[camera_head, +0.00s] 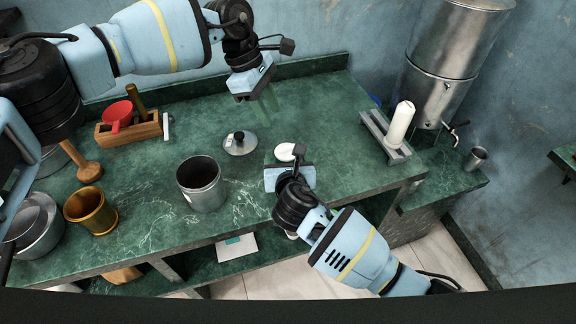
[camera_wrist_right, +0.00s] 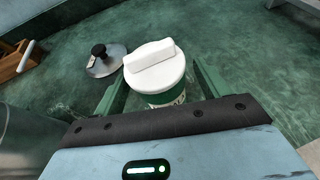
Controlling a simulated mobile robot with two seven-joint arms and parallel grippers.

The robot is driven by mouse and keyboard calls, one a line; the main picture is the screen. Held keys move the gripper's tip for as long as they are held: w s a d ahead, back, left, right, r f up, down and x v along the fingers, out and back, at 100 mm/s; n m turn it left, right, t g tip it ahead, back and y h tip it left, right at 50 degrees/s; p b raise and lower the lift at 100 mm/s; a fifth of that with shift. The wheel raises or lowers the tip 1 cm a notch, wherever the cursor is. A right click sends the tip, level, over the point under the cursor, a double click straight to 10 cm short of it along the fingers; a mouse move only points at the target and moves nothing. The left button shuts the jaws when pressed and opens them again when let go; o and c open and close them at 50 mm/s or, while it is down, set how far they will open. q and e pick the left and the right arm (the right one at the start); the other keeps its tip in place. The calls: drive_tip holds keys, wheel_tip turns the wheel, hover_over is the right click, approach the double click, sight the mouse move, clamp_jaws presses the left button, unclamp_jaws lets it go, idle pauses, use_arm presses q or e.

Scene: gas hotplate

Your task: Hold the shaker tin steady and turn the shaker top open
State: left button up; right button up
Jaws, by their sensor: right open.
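The shaker has a round white top with a raised bar across it, seen in the right wrist view (camera_wrist_right: 154,62). Below the top is the green shaker tin with a pale label (camera_wrist_right: 165,98). In the head view the white shaker top (camera_head: 284,152) shows just beyond my right gripper, which partly hides the shaker. My right gripper (camera_wrist_right: 158,88) is open, with one green finger on each side of the shaker. My left gripper (camera_head: 265,108) points down above the counter, behind and left of the shaker, apart from it. Its finger gap is unclear.
A metal lid with a black knob (camera_head: 240,143) lies left of the shaker. A steel pot (camera_head: 201,186) stands nearer the front edge. A brass mortar (camera_head: 91,212) and a wooden box (camera_head: 128,131) are farther left. A grey stand with a white cylinder (camera_head: 400,124) is right.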

sight(286, 145)
drive_tip(key=shift+x, duration=1.05)
drive_tip(key=c, duration=1.1)
use_arm(q)
drive_tip(key=o, duration=0.5)
drive_tip(key=shift+s+d+r+m, duration=0.1)
drive_tip(key=shift+d+m, duration=0.05)
drive_tip(key=shift+m, duration=0.15)
drive_tip(key=shift+c, duration=0.2)
use_arm(e)
drive_tip(key=shift+c, duration=0.2)
use_arm(q)
drive_tip(key=shift+o, duration=0.5)
drive_tip(key=shift+d+r+m+y, duration=0.1)
drive_tip(key=shift+d+m+y, duration=0.2)
drive_tip(key=shift+m, duration=0.2)
wheel_tip(286, 145, up, 3)
drive_tip(key=d+m+t+y, duration=0.1)
drive_tip(key=d+m+y, duration=0.2)
drive_tip(key=m, duration=0.6)
drive_tip(key=f, duration=1.2)
drive_tip(key=shift+s+a+f, duration=0.1)
drive_tip(key=shift+s+f, duration=0.1)
drive_tip(key=shift+s, duration=0.2)
